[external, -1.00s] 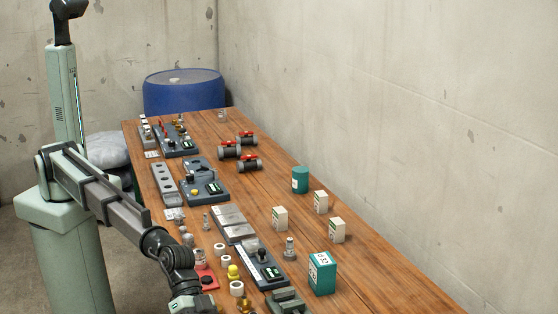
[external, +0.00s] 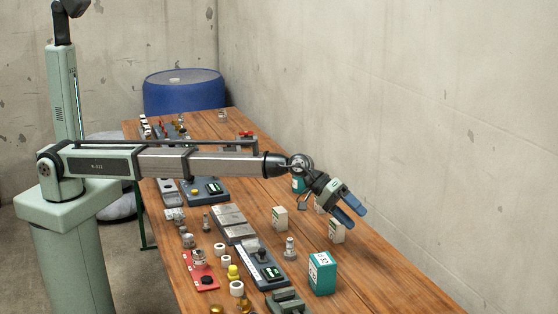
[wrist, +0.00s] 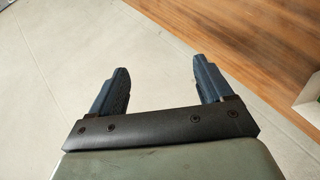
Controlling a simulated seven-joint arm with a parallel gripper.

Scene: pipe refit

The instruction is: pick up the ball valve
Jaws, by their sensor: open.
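One ball valve (external: 246,135), a dark pipe piece with a red handle, shows at the far part of the table just above my outstretched arm; the other similar red-handled valves are largely hidden behind the arm. My gripper (external: 349,210) is over the right side of the table, near the white boxes, well away from the valve. In the wrist view my gripper (wrist: 161,66) has its two blue fingers spread apart with nothing between them. No valve shows in the wrist view.
A white box (external: 337,232) stands below my gripper and another white box (external: 280,218) to its left. A teal box (external: 322,273) stands nearer the front. The right front wood is clear.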

